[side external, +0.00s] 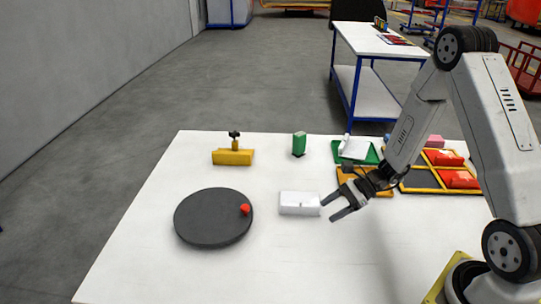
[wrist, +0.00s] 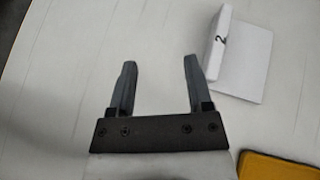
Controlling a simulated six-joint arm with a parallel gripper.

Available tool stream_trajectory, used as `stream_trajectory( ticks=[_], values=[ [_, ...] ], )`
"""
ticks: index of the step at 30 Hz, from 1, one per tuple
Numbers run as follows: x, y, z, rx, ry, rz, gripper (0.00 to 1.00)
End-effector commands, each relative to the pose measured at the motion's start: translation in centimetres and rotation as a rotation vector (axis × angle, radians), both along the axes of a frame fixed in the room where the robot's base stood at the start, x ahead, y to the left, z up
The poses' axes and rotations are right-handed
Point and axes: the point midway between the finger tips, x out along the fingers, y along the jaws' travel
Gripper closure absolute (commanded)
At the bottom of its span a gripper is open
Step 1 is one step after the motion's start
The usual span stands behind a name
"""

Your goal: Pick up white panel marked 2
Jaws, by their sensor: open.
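The white panel marked 2 (wrist: 240,58) lies on the white table in the wrist view, ahead and to the right of the fingers. A black "2" shows on its raised edge strip. In the side external view a white panel (side external: 299,203) lies near the middle of the table. My gripper (side external: 333,208) is just to the right of this panel and above the table there. In the wrist view my gripper (wrist: 158,75) has its two dark fingers spread apart with nothing between them. The panel is outside the fingers.
A dark round turntable (side external: 212,218) with a red knob stands left of the panel. A yellow block (side external: 232,157) and a green piece (side external: 299,144) stand behind. A green tray (side external: 357,152) and yellow-framed trays (side external: 420,180) with red parts are at the right. The front table is clear.

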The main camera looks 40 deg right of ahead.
Motion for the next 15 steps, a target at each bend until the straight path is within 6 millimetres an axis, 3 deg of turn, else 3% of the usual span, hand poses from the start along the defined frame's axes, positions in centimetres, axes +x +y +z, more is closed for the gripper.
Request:
stream_trajectory(
  ticks=[6,15],
  values=[
    [2.2,-3.6,-1.3,0.157,-0.008,-0.266,0.35],
    [2.9,-5.0,-1.6,0.207,-0.020,-0.352,0.35]
  ],
)
